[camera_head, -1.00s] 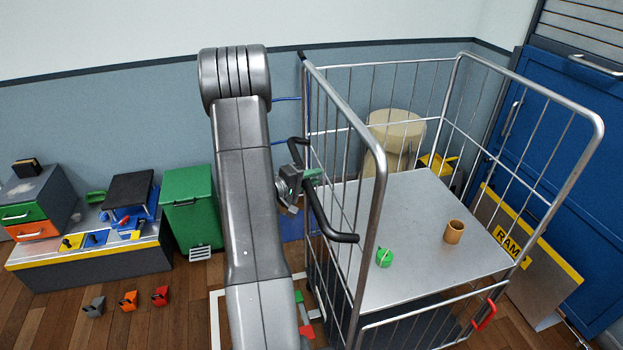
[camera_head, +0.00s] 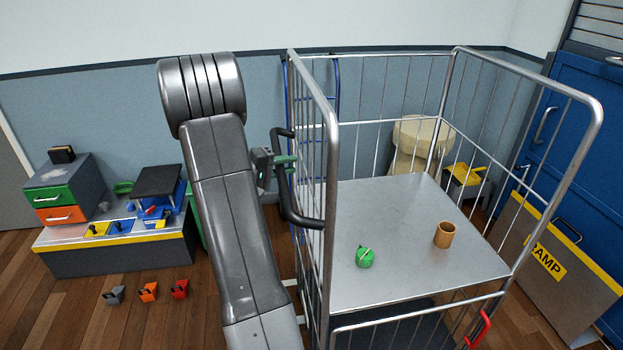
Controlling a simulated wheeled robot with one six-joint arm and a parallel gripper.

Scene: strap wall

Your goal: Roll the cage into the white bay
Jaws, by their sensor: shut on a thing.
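The cage (camera_head: 420,190) is a tall grey wire roll cage with a flat metal deck. It stands upright at the centre right. A black bent handle (camera_head: 290,208) is on its left side. My gripper (camera_head: 282,162) is at the upper part of this handle and shut on it; my arm partly hides the contact. A green round thing (camera_head: 365,258) and a brown cup (camera_head: 444,234) rest on the deck. Short white strips (camera_head: 290,283) show on the floor between my arm and the cage; I cannot tell how they bound the bay.
A ramp board (camera_head: 560,275) leans by the blue door (camera_head: 565,150) at right. A cream drum (camera_head: 412,140) and a yellow-and-black box (camera_head: 465,175) stand behind the cage. A low bench (camera_head: 120,255) is at left, with small coloured blocks (camera_head: 148,292) on the floor before it.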

